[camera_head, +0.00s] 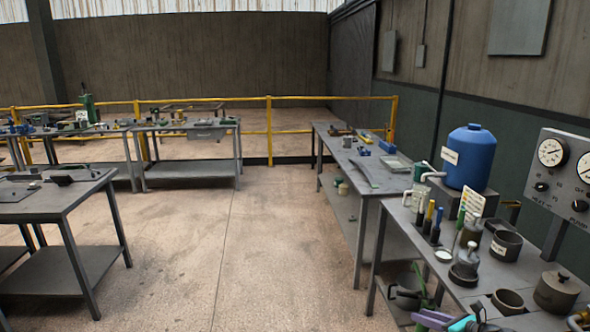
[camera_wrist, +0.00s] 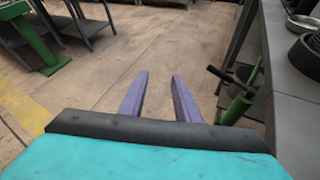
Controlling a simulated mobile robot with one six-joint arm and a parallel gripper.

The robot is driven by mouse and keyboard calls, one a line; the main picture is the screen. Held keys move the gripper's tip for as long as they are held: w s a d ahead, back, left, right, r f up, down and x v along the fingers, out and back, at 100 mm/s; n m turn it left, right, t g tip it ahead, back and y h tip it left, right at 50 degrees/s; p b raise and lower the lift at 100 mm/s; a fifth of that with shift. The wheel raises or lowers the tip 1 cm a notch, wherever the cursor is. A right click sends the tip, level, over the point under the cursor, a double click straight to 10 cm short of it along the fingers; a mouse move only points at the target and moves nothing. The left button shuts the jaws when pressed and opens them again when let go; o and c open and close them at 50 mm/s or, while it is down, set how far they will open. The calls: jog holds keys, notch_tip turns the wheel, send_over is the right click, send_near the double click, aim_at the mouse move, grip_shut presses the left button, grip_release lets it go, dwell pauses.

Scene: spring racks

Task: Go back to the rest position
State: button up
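My gripper (camera_wrist: 160,75) shows in the wrist view with its two purple fingers apart and nothing between them. Bare concrete floor (camera_wrist: 110,75) lies beyond the fingertips. In the head view a purple finger and teal part of my gripper (camera_head: 432,318) show at the bottom edge, beside the front-left side of the right-hand workbench (camera_head: 455,268). The rest of my arm is out of view there.
A green pump-like stand (camera_wrist: 241,100) is close right of the fingers, beside the bench. The bench holds a blue tank (camera_head: 469,158), several pots and a gauge panel (camera_head: 562,175). Another table (camera_head: 50,203) stands left. Open floor (camera_head: 235,240) lies between, with a yellow railing (camera_head: 268,130) behind.

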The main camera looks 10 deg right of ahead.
jog(key=s+a+f+n+g+y+b, duration=0.1)
jog(key=s+a+f+n+g, duration=0.25)
jog(key=a+f, duration=0.65)
jog(key=s+a+f+n+g+b, duration=0.1)
jog(key=s+a+f+n+g, duration=0.25)
jog(key=a+f, duration=0.7)
jog(key=s+a+f+n+g+y+b, duration=0.1)
jog(key=s+a+f+n+g+b, duration=0.15)
jog(key=s+a+f+n, duration=0.75)
jog(key=s+a+f+n+g+h, duration=0.35)
jog(key=s+a+f+g, duration=0.45)
jog(key=s, duration=0.4)
jog(key=s+d+f+n+h, duration=0.1)
jog(key=s+d+n+h, duration=0.4)
jog(key=n, duration=0.7)
jog(key=shift+s+d+f+b, duration=0.3)
jog(key=shift+s+d+b, duration=0.25)
jog(key=shift+d, duration=0.65)
